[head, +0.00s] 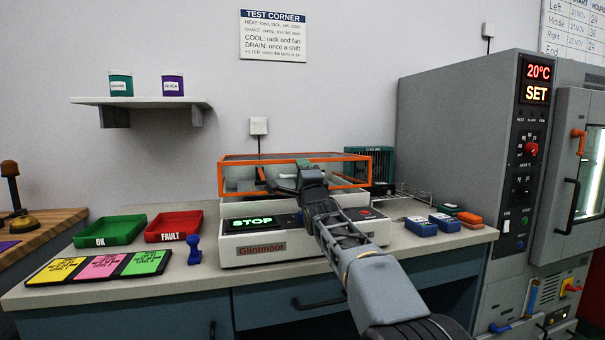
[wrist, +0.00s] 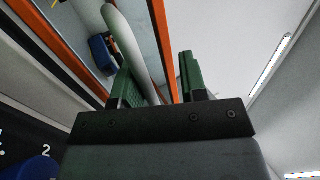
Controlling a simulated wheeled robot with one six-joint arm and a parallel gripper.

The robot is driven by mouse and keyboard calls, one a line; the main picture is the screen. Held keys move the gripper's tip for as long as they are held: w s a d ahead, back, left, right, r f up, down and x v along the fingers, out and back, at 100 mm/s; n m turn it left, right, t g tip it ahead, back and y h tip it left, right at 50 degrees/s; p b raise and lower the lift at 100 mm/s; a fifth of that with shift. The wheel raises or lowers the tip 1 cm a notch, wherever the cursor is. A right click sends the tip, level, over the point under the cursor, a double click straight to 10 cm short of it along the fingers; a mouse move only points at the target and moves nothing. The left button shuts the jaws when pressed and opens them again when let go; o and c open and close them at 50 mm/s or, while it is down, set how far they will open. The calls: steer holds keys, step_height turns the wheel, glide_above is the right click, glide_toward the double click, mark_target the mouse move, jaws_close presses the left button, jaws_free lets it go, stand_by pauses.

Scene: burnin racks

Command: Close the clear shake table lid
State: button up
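The shake table (head: 290,247) stands mid-bench, with a green STOP display on its front. Its clear lid (head: 345,157) has an orange frame and sits above the white body; I cannot tell its exact angle. The lid's orange frame also shows in the wrist view (wrist: 60,45). My gripper (head: 306,165) is at the lid, over its middle. In the wrist view, my gripper's green fingers (wrist: 160,88) stand apart, with a white curved bar (wrist: 122,35) passing between them, nearer the left finger. A gap shows on the right finger's side. Whether the bar touches a finger is unclear.
Left of the shake table are a green OK tray (head: 108,242), a red FAULT tray (head: 170,239), a blue knobbed object (head: 194,250) and coloured cards (head: 100,268). Blue blocks (head: 421,226) lie right of it. A tall grey oven (head: 450,140) bounds the right side.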

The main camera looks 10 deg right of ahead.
steer(key=shift+s+r, duration=0.1)
steer(key=shift+s, duration=0.05)
steer(key=v, duration=1.3)
steer(key=shift+s+f, duration=0.2)
steer(key=shift+s, duration=0.05)
